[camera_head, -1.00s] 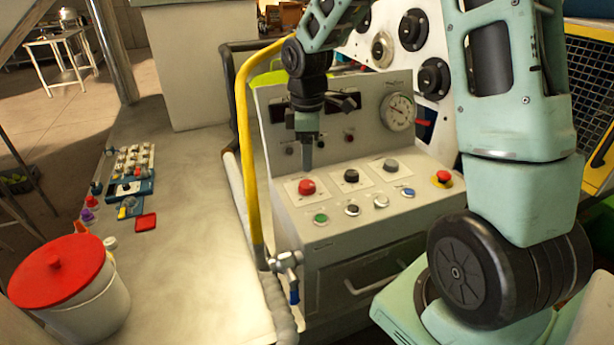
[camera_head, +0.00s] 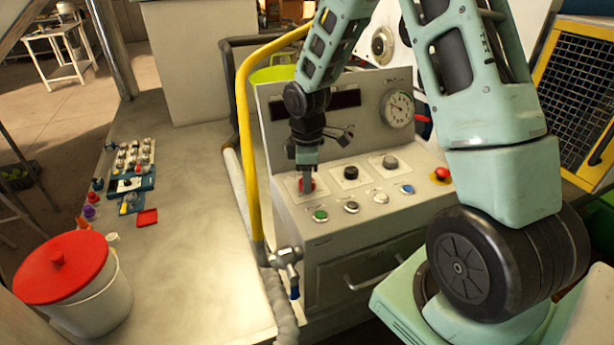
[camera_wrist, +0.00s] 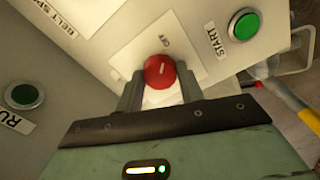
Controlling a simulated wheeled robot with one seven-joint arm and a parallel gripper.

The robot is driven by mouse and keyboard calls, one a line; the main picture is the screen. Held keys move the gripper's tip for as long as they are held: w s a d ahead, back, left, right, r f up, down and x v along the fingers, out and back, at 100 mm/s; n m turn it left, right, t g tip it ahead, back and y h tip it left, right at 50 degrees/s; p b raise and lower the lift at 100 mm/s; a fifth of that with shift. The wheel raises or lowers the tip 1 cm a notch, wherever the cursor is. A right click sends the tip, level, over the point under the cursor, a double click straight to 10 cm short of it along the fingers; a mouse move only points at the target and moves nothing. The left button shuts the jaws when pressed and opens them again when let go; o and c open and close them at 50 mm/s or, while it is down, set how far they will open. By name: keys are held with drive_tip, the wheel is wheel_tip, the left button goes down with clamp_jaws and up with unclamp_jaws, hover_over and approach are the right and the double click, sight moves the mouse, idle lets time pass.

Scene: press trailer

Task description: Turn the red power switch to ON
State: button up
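The red power switch (camera_head: 313,186) is a round knob on a white plate at the left of the sloped console panel. In the wrist view the red knob (camera_wrist: 158,74) has a pale pointer mark directed roughly at small lettering on the plate, which looks like OFF. My gripper (camera_head: 306,182) points down at the knob and partly hides it in the head view. In the wrist view my gripper (camera_wrist: 160,88) has one finger on each side of the knob, with narrow gaps; the fingers look open around it. Contact is hard to judge.
A yellow rail (camera_head: 243,130) stands left of the console.

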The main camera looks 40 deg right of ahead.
drive_tip(key=shift+c, duration=0.4)
drive_tip(key=m, duration=0.4)
drive_tip(key=shift+b, duration=0.4)
drive_tip(key=m, duration=0.4)
drive_tip(key=shift+m+b, duration=0.3)
drive_tip(key=shift+b, duration=0.05)
drive_tip(key=m, duration=0.4)
drive_tip(key=shift+m, duration=0.3)
drive_tip(key=m, duration=0.4)
drive_tip(key=shift+r+m, duration=0.1)
drive_tip(key=shift+m, duration=0.2)
drive_tip(key=o, duration=1)
wheel_tip(320, 180, up, 17)
drive_tip(key=shift+r+b, duration=0.15)
drive_tip(key=shift+b, duration=1)
